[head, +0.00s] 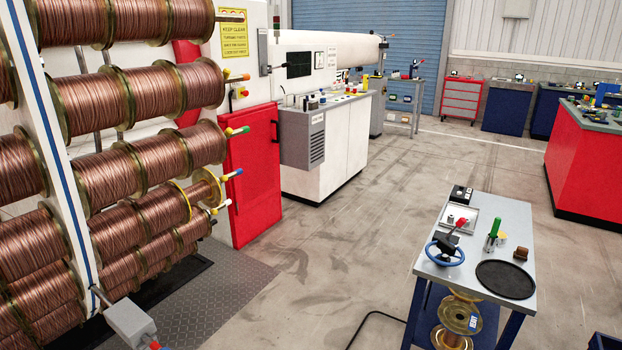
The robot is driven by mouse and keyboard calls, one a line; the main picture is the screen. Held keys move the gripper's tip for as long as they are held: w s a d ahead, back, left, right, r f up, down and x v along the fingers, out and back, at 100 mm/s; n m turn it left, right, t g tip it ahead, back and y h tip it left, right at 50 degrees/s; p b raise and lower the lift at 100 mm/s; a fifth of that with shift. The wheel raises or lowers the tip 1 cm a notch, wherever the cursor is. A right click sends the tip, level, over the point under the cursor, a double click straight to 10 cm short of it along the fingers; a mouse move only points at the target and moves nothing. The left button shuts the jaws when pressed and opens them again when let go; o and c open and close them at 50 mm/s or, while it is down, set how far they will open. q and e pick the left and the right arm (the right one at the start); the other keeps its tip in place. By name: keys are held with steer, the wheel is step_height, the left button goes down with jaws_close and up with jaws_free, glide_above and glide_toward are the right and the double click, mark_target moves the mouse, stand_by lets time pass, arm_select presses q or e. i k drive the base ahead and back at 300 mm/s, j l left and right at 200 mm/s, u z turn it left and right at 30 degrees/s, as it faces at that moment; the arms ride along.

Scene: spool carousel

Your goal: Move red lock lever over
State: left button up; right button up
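A small red tip (155,346) shows at the bottom edge, beside a grey box (130,322) at the foot of the white spool frame (52,130). It may be the end of the red lock lever; the rest of it is cut off by the picture's edge, so its position cannot be told. The frame carries several copper wire spools (168,88). Neither of my grippers is in view.
A steel-topped cart (505,220) with a black round tray (505,279) and tools stands at the right. A dark tread plate (215,295) lies beside the spools. A red cabinet door (252,175) stands behind. The middle floor is clear except for a black cable (365,320).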

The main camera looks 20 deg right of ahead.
mark_target(461, 223)
steer(key=i+l+z, duration=0.2)
steer(key=i+z, duration=0.55)
steer(key=i, duration=0.2)
